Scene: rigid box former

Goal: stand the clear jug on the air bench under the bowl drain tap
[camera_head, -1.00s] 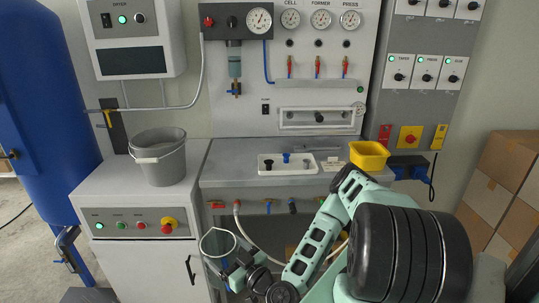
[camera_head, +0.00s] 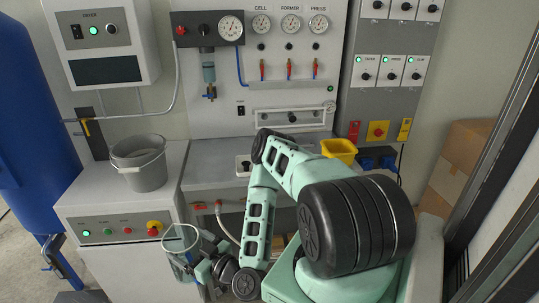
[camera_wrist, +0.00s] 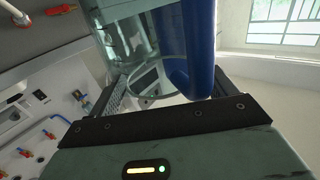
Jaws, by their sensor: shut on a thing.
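The clear jug (camera_head: 181,239) is in my gripper (camera_head: 196,268), low in front of the white cabinet and left of the air bench (camera_head: 212,172). The jug's round rim shows in the head view; its lower part is hard to make out. In the wrist view the clear jug (camera_wrist: 128,36) sits between the dark fingers of my gripper (camera_wrist: 150,88).
A grey bucket (camera_head: 140,165) stands on the white cabinet (camera_head: 100,205) left of the bench. A yellow bin (camera_head: 340,150) is at the bench's right. My arm hides the bench's middle. Red-handled fittings (camera_head: 200,206) stick out from the bench front. A blue tank (camera_head: 35,120) is far left.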

